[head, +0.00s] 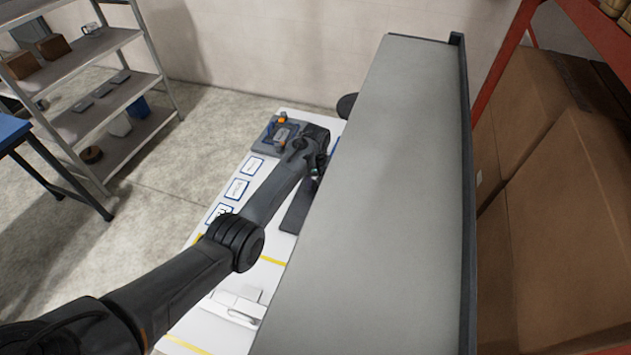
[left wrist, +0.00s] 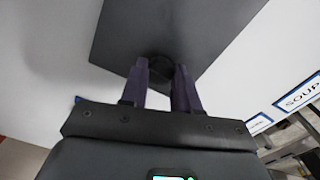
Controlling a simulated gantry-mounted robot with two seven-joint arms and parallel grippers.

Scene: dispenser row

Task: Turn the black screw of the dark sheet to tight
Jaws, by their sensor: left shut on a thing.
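The dark sheet (head: 296,210) shows in the head view on the white counter, partly covered by my left arm and a large grey panel. In the left wrist view the dark sheet (left wrist: 180,25) fills the top middle. The round black screw (left wrist: 161,68) sits near its lower corner. My left gripper (left wrist: 161,66) has one finger on each side of the screw and is shut on it. In the head view my left gripper (head: 316,170) is small and dark at the panel's edge, and the screw cannot be made out. My right gripper is not in view.
A long grey panel (head: 385,180) stands close at the right of my left arm. The white counter (head: 190,325) carries blue-framed labels (head: 237,189) and a dark device (head: 275,136) at its far end. A grey shelf (head: 95,105) stands at the left.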

